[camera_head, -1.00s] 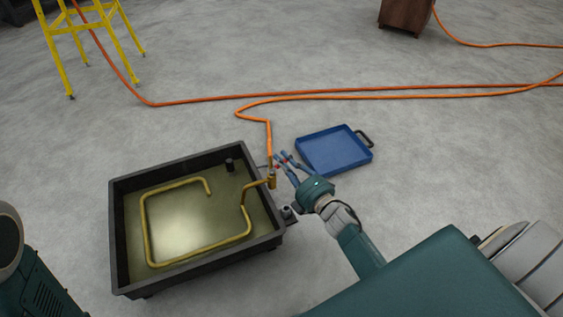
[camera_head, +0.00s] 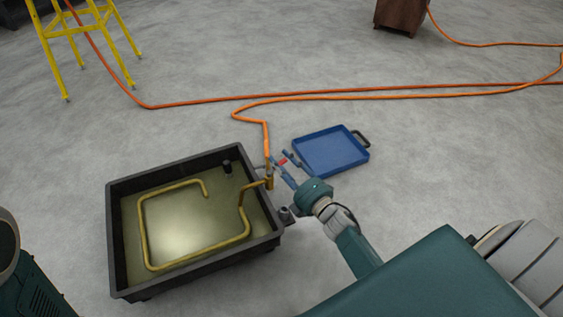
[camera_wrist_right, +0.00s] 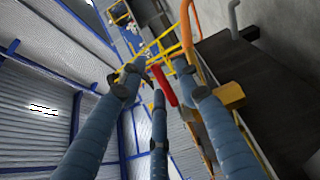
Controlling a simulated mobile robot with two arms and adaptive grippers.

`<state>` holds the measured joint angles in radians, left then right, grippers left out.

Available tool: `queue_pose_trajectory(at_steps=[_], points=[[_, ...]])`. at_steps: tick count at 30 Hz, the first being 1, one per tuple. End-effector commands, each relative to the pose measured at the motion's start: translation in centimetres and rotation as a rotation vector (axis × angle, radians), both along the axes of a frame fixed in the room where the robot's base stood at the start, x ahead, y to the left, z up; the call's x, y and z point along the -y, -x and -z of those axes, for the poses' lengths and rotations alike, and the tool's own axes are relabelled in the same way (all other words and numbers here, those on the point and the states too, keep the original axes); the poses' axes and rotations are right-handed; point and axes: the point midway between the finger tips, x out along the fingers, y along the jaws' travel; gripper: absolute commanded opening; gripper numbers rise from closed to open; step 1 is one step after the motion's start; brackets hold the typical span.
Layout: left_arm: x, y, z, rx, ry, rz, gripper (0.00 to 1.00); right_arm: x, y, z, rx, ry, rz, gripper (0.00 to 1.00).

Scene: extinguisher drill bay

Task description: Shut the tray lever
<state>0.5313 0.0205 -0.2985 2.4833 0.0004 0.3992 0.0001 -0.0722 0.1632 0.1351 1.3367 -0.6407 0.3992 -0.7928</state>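The burner tray (camera_head: 112,225) is a black, open-topped box with a bent brass pipe (camera_head: 146,225) inside. The orange hose meets the pipe at a brass fitting (camera_head: 269,182) by the tray's right edge. A small red lever (camera_head: 282,161) shows near this fitting, and in the right wrist view (camera_wrist_right: 165,87) it lies between my fingers. My right gripper (camera_head: 279,157) has its blue-grey fingers spread around the lever; the wrist view shows the fingers (camera_wrist_right: 157,75) apart. I cannot tell whether any finger touches the lever. My left gripper is not in view.
A blue shallow tray (camera_head: 330,152) with a dark handle lies on the floor just right of my right gripper. Orange hose (camera_head: 350,95) runs across the floor behind. A yellow stand (camera_head: 85,40) and a brown box (camera_head: 400,15) are farther back. Grey floor is otherwise clear.

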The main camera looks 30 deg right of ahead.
Motion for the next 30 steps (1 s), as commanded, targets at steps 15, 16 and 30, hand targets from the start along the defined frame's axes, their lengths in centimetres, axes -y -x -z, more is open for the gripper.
queue_pose_trajectory(at_steps=[15,16,30], points=[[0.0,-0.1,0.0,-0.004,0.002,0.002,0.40,1.1,9.8,0.1,-0.004,0.000,0.001,0.33],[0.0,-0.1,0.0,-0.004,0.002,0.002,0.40,1.2,10.1,0.1,-0.004,0.000,0.002,0.33],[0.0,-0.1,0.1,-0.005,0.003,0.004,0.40,1.4,11.5,0.1,-0.001,-0.001,0.001,0.29]])
